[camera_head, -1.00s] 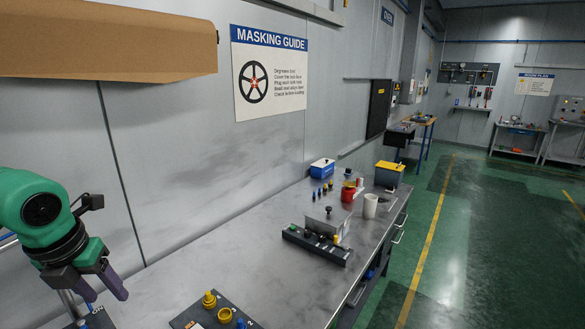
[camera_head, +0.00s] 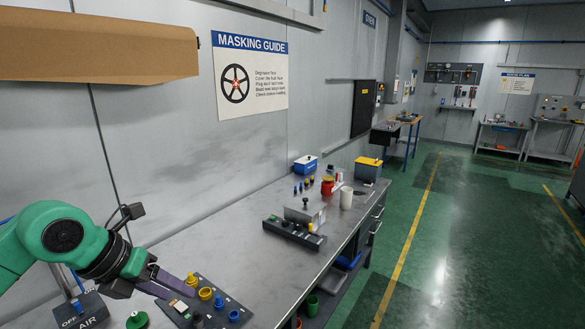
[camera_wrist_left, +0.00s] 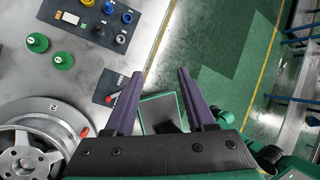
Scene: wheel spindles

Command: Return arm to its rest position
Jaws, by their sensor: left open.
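My left gripper (camera_head: 165,285) is held above the near part of the bench (camera_head: 205,248), beside a dark mat with yellow and blue plugs. In the left wrist view its two purple fingers (camera_wrist_left: 160,98) are spread wide with nothing between them. My left arm comes in from the left edge of the head view. My right gripper does not show in either view.
The dark mat (camera_head: 236,318) holds several plugs and caps. A spoked wheel (camera_wrist_left: 35,145) and green caps (camera_wrist_left: 37,42) show in the wrist view. A black rack (camera_head: 293,233), grey box, white cup (camera_head: 346,198) and yellow-topped bin (camera_head: 367,169) stand farther along. Green floor lies right.

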